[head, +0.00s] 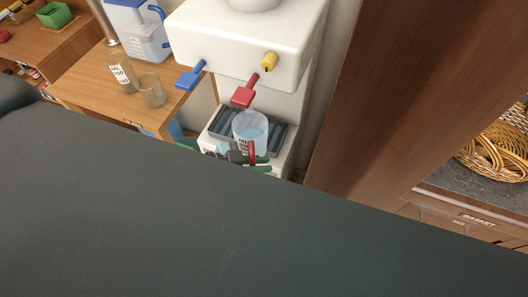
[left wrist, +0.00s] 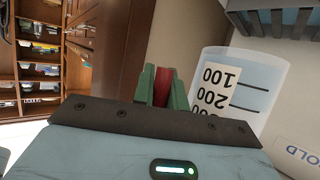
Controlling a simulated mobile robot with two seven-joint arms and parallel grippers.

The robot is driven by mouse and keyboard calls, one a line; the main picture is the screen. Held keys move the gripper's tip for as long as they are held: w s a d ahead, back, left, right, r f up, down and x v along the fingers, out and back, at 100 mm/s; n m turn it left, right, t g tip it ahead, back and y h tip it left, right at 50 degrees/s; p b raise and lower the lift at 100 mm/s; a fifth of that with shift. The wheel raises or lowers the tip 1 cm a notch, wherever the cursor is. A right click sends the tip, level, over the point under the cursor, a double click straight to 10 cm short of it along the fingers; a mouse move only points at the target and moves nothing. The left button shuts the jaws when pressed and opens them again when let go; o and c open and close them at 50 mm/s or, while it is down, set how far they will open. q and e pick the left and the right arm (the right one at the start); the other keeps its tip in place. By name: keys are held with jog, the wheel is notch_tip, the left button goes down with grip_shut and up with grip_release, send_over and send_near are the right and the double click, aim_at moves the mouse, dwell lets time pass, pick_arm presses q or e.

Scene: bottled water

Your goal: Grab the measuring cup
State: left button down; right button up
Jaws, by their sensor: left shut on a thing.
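The measuring cup (head: 250,125) is a clear cup with a red handle, and bluish water shows inside it. It is at the drip tray of the white water dispenser, below the red tap. In the left wrist view the cup (left wrist: 258,82) shows a white scale label with black numbers. My left gripper (head: 254,163) is at the near side of the cup. Its green fingertips, also in the left wrist view (left wrist: 162,90), are shut on the red handle (left wrist: 162,84). Whether the cup's base touches the tray is hidden. My right gripper is not in view.
The white dispenser (head: 240,40) has blue, red (head: 244,92) and yellow taps above the cup. The grey drip tray (head: 278,134) is under it. A wooden table (head: 82,80) with a glass (head: 152,90) stands left. A brown wooden panel (head: 400,80) stands right.

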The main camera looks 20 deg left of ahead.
pick_arm(q)
jog(key=s, duration=0.9)
jog(key=shift+s+a+p, duration=0.15)
jog(key=shift+s+p, duration=0.1)
jog(key=shift+p, duration=0.1)
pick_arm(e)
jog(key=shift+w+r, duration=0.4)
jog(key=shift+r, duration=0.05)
pick_arm(q)
jog(key=shift+s, duration=0.1)
